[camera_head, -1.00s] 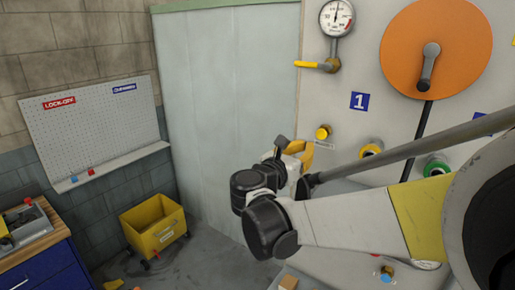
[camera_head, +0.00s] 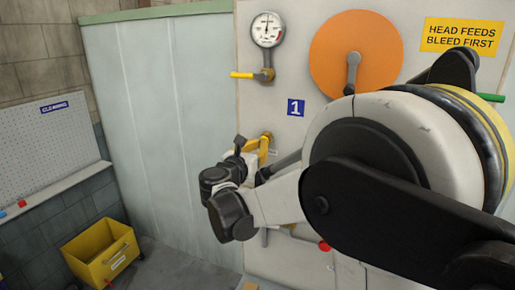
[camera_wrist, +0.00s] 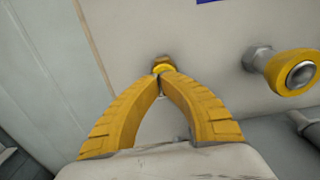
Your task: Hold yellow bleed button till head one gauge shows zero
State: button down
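The yellow bleed button (camera_wrist: 162,67) is on the panel straight ahead of my fingertips in the wrist view, mostly hidden behind them. My gripper (camera_wrist: 160,73) has its two yellow fingers brought together at the tips, at or very near the button's face; I cannot tell whether it is pressed in. In the head view my gripper (camera_head: 264,146) reaches the panel just below the blue "1" plate (camera_head: 296,107), covering the button. The head one gauge (camera_head: 267,29) is a round white dial with a red arc; its needle points about straight up, and its numbers are too small to read.
A yellow-handled valve (camera_head: 243,75) sits under the gauge. An orange disc (camera_head: 340,40) with a crank is to its right. A yellow-ringed knob (camera_wrist: 297,72) is right of my fingers. A yellow bin (camera_head: 103,253) stands on the floor at left.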

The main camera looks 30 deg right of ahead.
jog(key=shift+w+d, duration=0.3)
jog(key=shift+d, duration=0.1)
dwell(0.7)
